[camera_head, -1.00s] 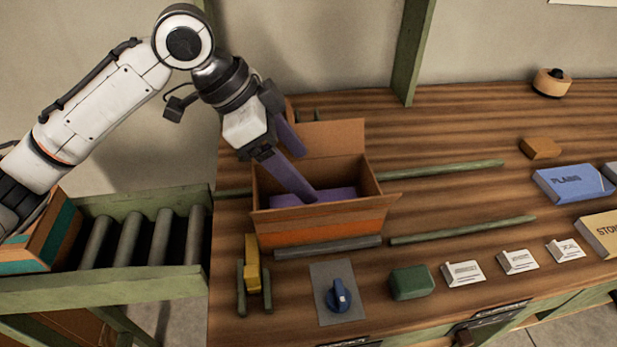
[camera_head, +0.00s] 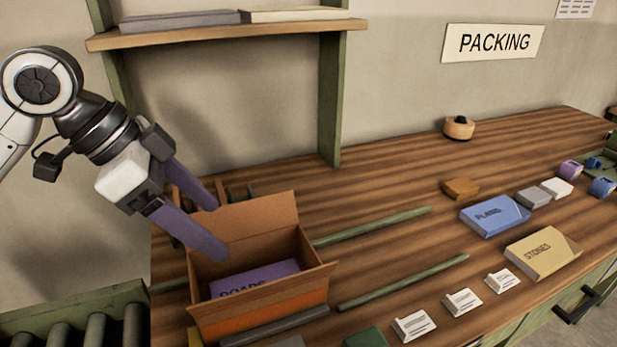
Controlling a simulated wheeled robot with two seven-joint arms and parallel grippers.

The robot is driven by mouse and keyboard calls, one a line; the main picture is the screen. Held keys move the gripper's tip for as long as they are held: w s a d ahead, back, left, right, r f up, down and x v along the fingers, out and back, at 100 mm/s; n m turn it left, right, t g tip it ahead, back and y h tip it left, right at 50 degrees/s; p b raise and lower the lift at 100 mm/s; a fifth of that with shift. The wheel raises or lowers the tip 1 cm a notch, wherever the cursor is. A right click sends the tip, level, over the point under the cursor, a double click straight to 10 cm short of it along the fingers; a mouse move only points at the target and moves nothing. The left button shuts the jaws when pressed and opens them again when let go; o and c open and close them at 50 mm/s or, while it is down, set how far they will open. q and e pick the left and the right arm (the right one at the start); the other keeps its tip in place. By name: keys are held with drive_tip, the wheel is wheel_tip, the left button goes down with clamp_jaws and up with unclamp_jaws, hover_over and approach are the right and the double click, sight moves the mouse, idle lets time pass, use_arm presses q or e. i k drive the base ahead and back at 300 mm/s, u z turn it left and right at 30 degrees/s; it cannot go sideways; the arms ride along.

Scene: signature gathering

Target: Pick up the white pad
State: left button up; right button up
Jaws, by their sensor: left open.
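A small white pad (camera_head: 557,188) lies flat on the right part of the wooden bench, touching or very close to a grey pad (camera_head: 534,197). My left gripper (camera_head: 217,228) is far to its left, with its two long purple fingers apart and empty. The fingers are over the left side of an open cardboard box (camera_head: 265,317). A purple book (camera_head: 255,280) marked ROADS lies inside the box, partly hidden by its front wall. My right gripper is not in view.
A blue book (camera_head: 493,216) and a tan book (camera_head: 543,254) lie in front of the pads. Several white cards (camera_head: 463,302) line the bench front. Green rails (camera_head: 400,283) cross the bench. A shelf (camera_head: 220,32) hangs above.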

sight(557, 188)
drive_tip(key=z, duration=1.3)
drive_tip(key=k, duration=0.15)
